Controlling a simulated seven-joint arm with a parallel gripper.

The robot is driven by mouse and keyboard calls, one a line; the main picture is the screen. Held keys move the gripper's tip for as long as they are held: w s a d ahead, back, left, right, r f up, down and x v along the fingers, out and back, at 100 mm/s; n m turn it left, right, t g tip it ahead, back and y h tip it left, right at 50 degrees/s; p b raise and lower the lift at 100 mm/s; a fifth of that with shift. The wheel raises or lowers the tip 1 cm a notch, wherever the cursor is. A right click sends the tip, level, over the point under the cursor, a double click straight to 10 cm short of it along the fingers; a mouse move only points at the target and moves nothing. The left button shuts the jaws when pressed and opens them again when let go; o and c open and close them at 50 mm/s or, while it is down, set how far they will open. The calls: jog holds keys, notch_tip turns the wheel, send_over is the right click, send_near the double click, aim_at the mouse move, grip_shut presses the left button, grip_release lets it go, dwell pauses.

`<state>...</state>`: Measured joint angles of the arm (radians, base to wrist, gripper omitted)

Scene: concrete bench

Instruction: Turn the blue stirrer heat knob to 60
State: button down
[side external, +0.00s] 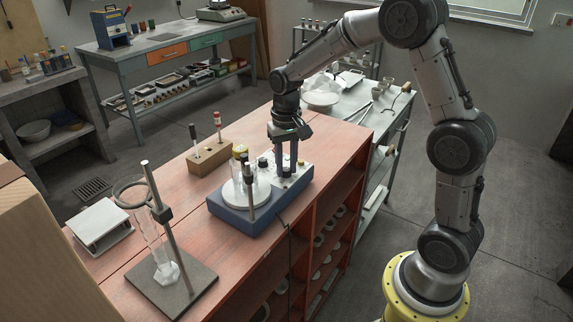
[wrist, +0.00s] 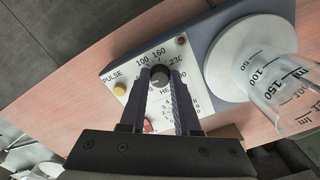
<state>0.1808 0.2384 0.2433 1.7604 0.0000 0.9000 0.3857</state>
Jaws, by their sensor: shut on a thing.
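The blue stirrer (side external: 230,222) stands on the red-brown bench with a glass beaker (wrist: 275,75) on its round white plate (wrist: 215,65). Its white panel (wrist: 122,72) shows in the wrist view, printed with 100, 160 and 230 around a dark heat knob (wrist: 160,74). My gripper (wrist: 160,80) points down at the panel, shut on the knob with one finger on each side. The knob's pointer is too small to read. In the side view my gripper (side external: 287,171) is over the panel and hides the knob.
A yellow PULSE button (wrist: 119,89) and a red switch (wrist: 148,126) are near my fingers. A ring stand (side external: 172,240) and a white balance (side external: 100,226) stand to the left. A wooden block (side external: 210,159) with upright tools is behind the stirrer.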

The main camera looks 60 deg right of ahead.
aim_at(286, 169)
jog(key=shift+m, duration=0.6)
jog(key=shift+r, duration=0.1)
jog(key=c, duration=0.6)
grip_release()
jog(key=shift+r, duration=6.85)
